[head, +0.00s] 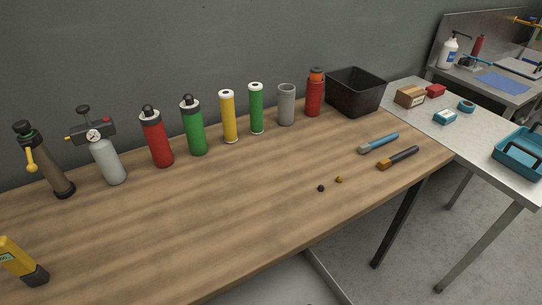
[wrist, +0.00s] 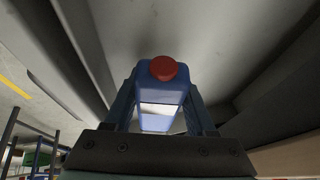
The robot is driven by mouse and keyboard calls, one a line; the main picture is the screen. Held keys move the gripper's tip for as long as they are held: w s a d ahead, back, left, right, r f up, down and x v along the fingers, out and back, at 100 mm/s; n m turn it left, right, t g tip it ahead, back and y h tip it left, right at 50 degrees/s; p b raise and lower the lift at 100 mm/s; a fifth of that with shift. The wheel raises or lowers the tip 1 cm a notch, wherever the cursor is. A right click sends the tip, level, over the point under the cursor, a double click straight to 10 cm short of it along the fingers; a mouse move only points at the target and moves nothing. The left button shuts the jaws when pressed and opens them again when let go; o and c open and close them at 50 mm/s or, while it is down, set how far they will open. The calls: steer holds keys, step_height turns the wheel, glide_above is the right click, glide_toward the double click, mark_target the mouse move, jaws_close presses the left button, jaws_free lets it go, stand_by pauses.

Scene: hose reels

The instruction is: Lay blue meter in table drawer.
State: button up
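The blue meter (wrist: 150,95) is between the two fingers of my gripper (wrist: 163,98) in the wrist view. It has a blue body, a round red knob at its far end and a pale panel on its face. The fingers press on both its sides. Neither my gripper nor the meter shows in the head view. The wooden table (head: 210,220) fills the head view's middle. No table drawer can be made out for sure; a pale grey surface (head: 275,285) shows below the table's front edge, and I cannot tell what it is.
Several bottles and cylinders stand along the table's back, beside a black bin (head: 356,92). A yellow tool (head: 18,260) is at the front left. Two brushes (head: 380,143) lie at the right. Grey surfaces surround the meter in the wrist view. The table's middle is clear.

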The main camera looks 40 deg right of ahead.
steer(key=o, duration=0.4)
steer(key=p+v, duration=0.1)
steer(key=v, duration=1.2)
steer(key=shift+w, duration=0.1)
